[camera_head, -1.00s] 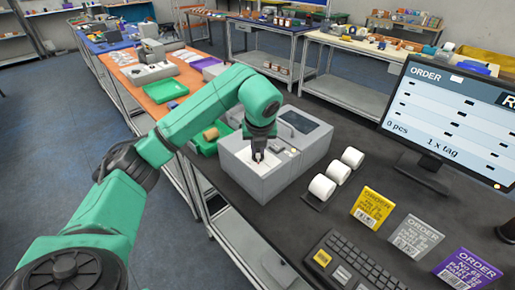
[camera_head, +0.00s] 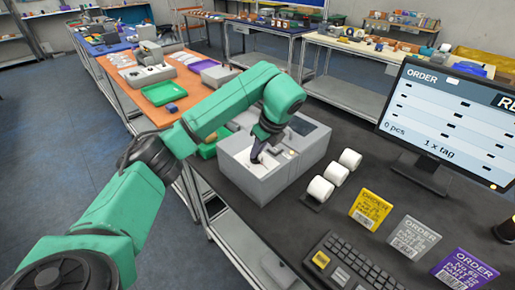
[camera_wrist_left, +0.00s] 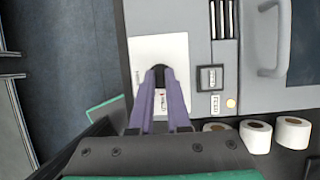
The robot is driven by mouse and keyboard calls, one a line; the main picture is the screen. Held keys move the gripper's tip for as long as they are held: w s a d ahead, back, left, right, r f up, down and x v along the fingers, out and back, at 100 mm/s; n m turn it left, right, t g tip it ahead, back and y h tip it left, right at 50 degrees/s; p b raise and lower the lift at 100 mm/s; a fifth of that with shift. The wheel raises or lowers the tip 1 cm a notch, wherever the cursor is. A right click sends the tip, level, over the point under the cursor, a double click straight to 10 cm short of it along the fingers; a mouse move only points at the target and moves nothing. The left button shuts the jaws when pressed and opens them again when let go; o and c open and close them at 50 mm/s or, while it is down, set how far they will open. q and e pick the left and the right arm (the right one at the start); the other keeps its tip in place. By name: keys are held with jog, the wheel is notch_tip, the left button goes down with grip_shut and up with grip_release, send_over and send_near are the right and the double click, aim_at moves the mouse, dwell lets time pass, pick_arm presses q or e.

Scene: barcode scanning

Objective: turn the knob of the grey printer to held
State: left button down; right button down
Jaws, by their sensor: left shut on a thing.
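The grey printer (camera_head: 272,183) stands on the dark bench in the head view, with its dark window on top. In the left wrist view its white panel (camera_wrist_left: 176,47) carries small printed labels, and beside it is a button marked FEED (camera_wrist_left: 215,104). My left gripper (camera_head: 256,158) reaches down onto the panel, tilted. In the left wrist view its two purple-grey fingers (camera_wrist_left: 160,82) are shut on the dark knob (camera_wrist_left: 159,70). The fingers hide most of the knob, so I cannot tell which label it points to. My right gripper is not in view.
White label rolls (camera_head: 335,176) stand right of the printer. Yellow, grey and purple order cards (camera_head: 414,238), a keyboard (camera_head: 350,265) and a monitor (camera_head: 440,120) stand further right. A green tray (camera_head: 208,150) lies behind my left arm.

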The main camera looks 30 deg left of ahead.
pick_arm(q)
jog(key=shift+r, duration=0.1)
dwell(0.3)
jog(key=c, duration=0.9)
grip_release()
jog(key=p+v, duration=0.3)
jog(key=v, duration=1.1)
jog(key=shift+d+r, duration=0.2)
